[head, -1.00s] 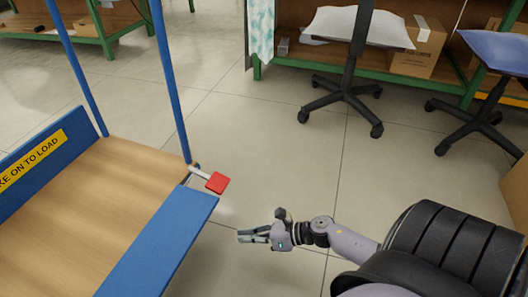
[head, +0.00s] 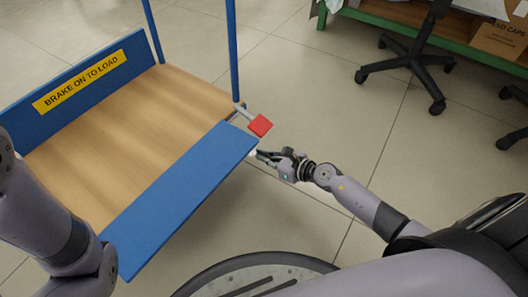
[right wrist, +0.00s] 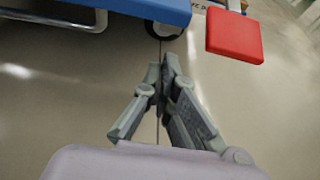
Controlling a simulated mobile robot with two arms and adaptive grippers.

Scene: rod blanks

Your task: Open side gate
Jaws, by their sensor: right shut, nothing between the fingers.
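The side gate (head: 185,190) is a long blue panel along the near side of the cart. In the right wrist view the end of a blue panel (right wrist: 150,10) shows at the top. A red latch paddle (head: 260,125) sits on a pale rod at the cart's right corner; it also shows in the right wrist view (right wrist: 235,35), right of the fingers. My right gripper (head: 262,156) is shut and empty, just beyond the gate's right end and below the red paddle. It looks apart from both. My left arm shows at the left, but its fingers do not.
The cart's wooden deck (head: 130,125) is bare. A blue end board (head: 75,85) with a yellow label and blue posts (head: 232,50) stand around it. A black-based chair (head: 415,60) and a green-edged shelf are at the upper right. Floor between is clear.

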